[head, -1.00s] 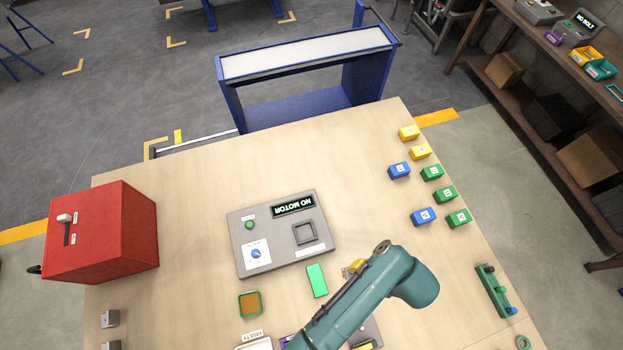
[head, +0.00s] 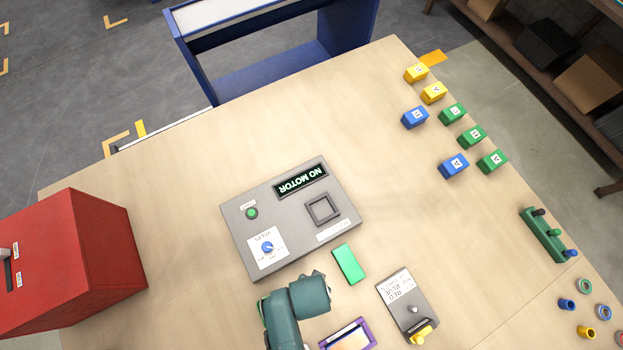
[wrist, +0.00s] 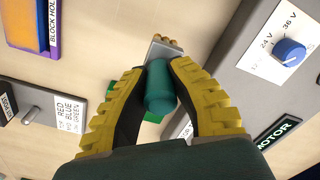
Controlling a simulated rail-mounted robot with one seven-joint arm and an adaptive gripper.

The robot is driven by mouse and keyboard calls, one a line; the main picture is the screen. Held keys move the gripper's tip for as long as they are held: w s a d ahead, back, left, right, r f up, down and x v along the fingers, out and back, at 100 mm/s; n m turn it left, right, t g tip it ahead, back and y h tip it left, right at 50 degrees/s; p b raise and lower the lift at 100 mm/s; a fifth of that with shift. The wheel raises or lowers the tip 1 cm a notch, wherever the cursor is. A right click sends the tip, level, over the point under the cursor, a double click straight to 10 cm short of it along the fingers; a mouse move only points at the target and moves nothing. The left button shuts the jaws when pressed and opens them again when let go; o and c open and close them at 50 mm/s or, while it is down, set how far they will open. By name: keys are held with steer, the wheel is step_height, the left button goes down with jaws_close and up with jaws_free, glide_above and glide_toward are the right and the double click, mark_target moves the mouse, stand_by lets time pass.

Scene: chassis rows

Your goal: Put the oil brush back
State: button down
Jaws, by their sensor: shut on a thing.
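The oil brush (wrist: 160,88) is in the wrist view, with a dark teal handle, a flat metal collar and a tan bristle tip. My gripper (wrist: 160,78) is shut on its handle between two yellow ribbed fingers. The brush is above the table; how high, I cannot tell. In the head view my teal arm hides the gripper and brush. A flat green rectangle (head: 348,264) lies on the table beside the grey NO MOTOR box (head: 300,225); part of it shows behind the fingers in the wrist view.
A purple-framed block holder (head: 367,331) and a grey plate with a peg and a yellow piece (head: 405,290) lie at the front. A red box (head: 75,255) stands left. Several lettered blocks (head: 453,166) and a green peg rack (head: 541,235) are right. The table behind the grey box is clear.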

step_height(320, 180, down, 7)
steer(key=shift+r+b, duration=0.15)
steer(key=shift+b, duration=0.4)
steer(key=c, duration=1.1)
jaws_free()
steer(key=shift+o, duration=0.2)
